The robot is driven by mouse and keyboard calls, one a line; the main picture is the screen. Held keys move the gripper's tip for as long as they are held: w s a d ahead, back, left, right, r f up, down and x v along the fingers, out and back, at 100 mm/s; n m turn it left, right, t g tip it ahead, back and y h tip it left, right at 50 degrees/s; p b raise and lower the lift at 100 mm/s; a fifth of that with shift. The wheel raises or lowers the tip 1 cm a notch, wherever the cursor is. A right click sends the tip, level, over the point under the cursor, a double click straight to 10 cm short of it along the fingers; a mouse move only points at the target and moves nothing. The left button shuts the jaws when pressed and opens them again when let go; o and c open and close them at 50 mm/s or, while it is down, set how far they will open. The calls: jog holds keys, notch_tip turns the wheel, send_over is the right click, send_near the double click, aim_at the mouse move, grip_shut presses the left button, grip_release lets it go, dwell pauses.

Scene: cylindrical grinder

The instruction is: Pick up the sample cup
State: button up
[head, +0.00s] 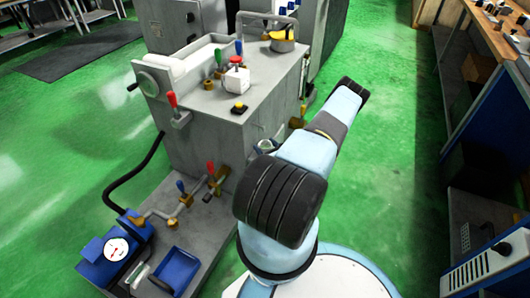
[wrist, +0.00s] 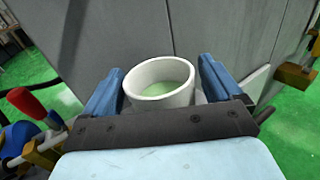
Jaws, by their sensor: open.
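The sample cup (wrist: 158,100), white and round with an open top and pale green inside, shows in the wrist view. It appears upright in front of a grey machine panel. My gripper (wrist: 162,68) is open, with one blue finger on each side of the cup. The left finger looks very near the cup wall; a gap shows on the right. I cannot tell whether either finger touches. The cup's lower part is hidden behind the dark gripper body.
The grey grinder (head: 205,140) stands left of my arm, with coloured valve handles and brass fittings on it. A blue pump unit with a gauge (head: 116,249) and a blue tray (head: 176,270) are at lower left. Green floor (head: 385,160) is clear on the right, before the shelving.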

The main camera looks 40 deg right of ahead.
jog(key=c, duration=1.1)
jog(key=shift+c, duration=0.2)
